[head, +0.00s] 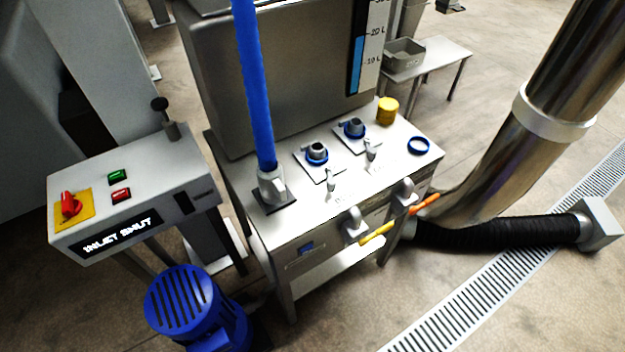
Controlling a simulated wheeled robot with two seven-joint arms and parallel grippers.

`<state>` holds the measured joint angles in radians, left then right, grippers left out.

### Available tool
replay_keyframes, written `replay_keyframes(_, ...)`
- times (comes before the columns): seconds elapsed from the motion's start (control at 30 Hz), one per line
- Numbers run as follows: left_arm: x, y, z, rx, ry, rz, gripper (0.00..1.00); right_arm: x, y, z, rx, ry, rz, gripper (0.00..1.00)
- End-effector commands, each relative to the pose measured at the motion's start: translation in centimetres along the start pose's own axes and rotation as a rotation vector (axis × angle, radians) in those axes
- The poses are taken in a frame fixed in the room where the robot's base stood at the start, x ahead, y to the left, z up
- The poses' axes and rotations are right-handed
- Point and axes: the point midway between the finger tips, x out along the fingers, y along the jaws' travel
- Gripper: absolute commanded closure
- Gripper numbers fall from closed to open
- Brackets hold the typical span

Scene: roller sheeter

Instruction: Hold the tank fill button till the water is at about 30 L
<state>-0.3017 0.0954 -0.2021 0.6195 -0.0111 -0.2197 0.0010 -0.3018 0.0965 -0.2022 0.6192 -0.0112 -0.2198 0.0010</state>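The steel tank (280,70) stands at the top middle, its top cut off by the picture edge. Its level gauge (355,65) shows a blue column reaching just below the 20 L mark; the 30 L mark is at the very top edge. The control box (110,205) at left has a green button (118,175), a red button (121,195) and a red rotary switch (70,205) on a yellow plate. I cannot read which button is the tank fill one. Neither gripper is in view.
A blue upright pipe (254,90) meets the bench (300,205), which carries blue-ringed fittings, a yellow cap (387,110) and a blue ring (419,145). A blue motor (195,305) stands below the box. A black hose (500,234) and floor grate (500,290) lie at right.

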Motion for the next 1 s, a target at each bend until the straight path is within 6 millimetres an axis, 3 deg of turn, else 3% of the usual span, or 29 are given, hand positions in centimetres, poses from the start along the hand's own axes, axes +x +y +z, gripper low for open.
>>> replay_keyframes(0.43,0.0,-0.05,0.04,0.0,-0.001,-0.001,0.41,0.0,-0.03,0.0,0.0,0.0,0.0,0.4)
replay_keyframes(0.73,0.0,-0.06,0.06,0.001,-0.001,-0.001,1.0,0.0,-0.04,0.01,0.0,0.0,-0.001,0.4)
replay_keyframes(1.0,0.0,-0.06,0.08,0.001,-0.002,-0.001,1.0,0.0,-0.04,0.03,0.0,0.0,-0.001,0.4)
